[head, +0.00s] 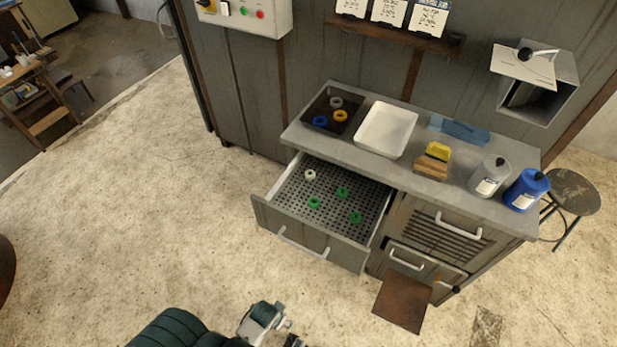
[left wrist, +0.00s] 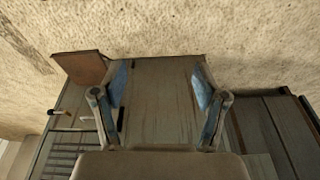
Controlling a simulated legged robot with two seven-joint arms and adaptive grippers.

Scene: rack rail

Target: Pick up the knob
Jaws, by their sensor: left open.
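Several small round knob-like pieces lie in the open drawer (head: 290,222) in the head view. One is white (head: 310,175), near the back left; the others are green, including a green piece (head: 314,202) nearest the front. I cannot tell which piece is the knob. My left gripper (head: 288,331) is at the bottom edge of the head view, in front of and apart from the drawer, partly cut off. In the left wrist view my left gripper (left wrist: 160,88) has its two blue-padded fingers spread, with nothing between them. A grey panel shows beyond them. My right gripper is not seen.
On the counter are a dark tray (head: 318,104) with coloured rings, a white tray (head: 386,129), a brush (head: 433,160), a grey bottle (head: 490,176) and a blue bottle (head: 526,190). A brown flap (head: 402,300) sticks out low. The floor left of the drawer is clear.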

